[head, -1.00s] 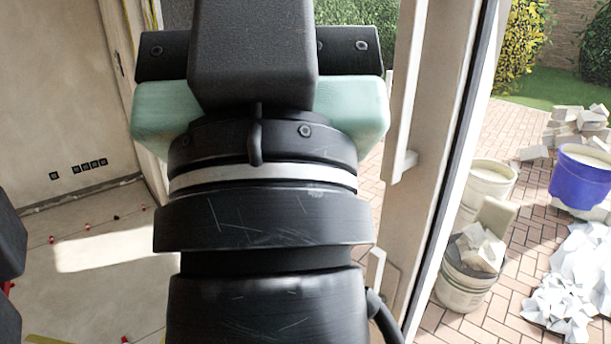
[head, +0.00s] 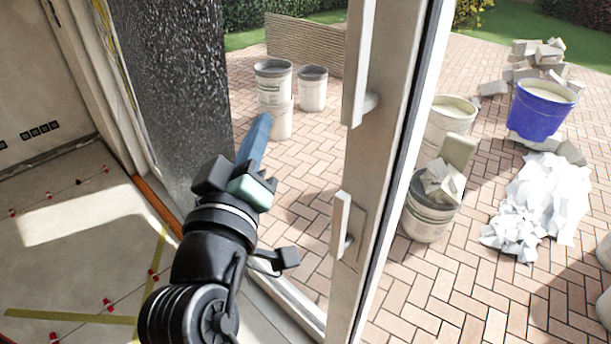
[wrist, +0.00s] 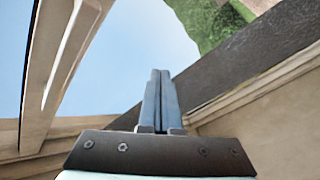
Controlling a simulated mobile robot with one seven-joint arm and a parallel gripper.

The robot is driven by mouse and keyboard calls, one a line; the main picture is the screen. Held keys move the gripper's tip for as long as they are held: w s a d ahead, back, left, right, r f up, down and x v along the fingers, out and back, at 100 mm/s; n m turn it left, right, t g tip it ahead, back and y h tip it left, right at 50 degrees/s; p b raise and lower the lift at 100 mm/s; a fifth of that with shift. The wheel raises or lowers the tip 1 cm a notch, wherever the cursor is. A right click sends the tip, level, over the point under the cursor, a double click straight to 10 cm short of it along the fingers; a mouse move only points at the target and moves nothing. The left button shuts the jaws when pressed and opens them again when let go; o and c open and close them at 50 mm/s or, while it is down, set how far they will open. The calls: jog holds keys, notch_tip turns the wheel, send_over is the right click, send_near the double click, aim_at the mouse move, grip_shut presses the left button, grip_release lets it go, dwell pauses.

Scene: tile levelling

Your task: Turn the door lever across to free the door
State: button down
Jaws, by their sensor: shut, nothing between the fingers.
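The door (head: 385,140) has a pale frame stile that runs upright through the middle of the head view. A white lever (head: 341,224) stands upright on a plate low on this stile. A longer white upright handle (head: 358,60) is above it. In the wrist view, a pale bar (wrist: 72,45) on a frame is at the upper left; I cannot tell which handle it is. My gripper (head: 261,122) is left of the stile, apart from both handles, its blue fingers shut and empty. The fingers (wrist: 159,75) also show together in the wrist view.
A dark textured panel (head: 180,85) stands close left of my gripper. Outside on brick paving are buckets (head: 273,85), a blue tub (head: 541,110) and white rubble (head: 545,200). Red markers and yellow tape (head: 70,316) lie on the indoor floor at left.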

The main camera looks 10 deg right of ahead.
aim_at(345, 223)
jog(key=s+f+n+g+h, duration=0.2)
jog(key=f+n, duration=0.1)
jog(key=f, duration=0.6)
jog(key=s+f+n+g+h, duration=0.2)
jog(key=f+n, duration=0.2)
jog(key=f, duration=0.5)
jog(key=shift+d+f+p, duration=0.2)
jog(key=shift+d+p, duration=0.2)
jog(key=shift+d, duration=0.05)
jog(key=shift+s, duration=0.1)
jog(key=w+d+p, duration=0.4)
jog(key=d, duration=0.4)
jog(key=shift+w+d, duration=0.15)
jog(key=shift+w, duration=0.15)
jog(key=shift+s, duration=0.1)
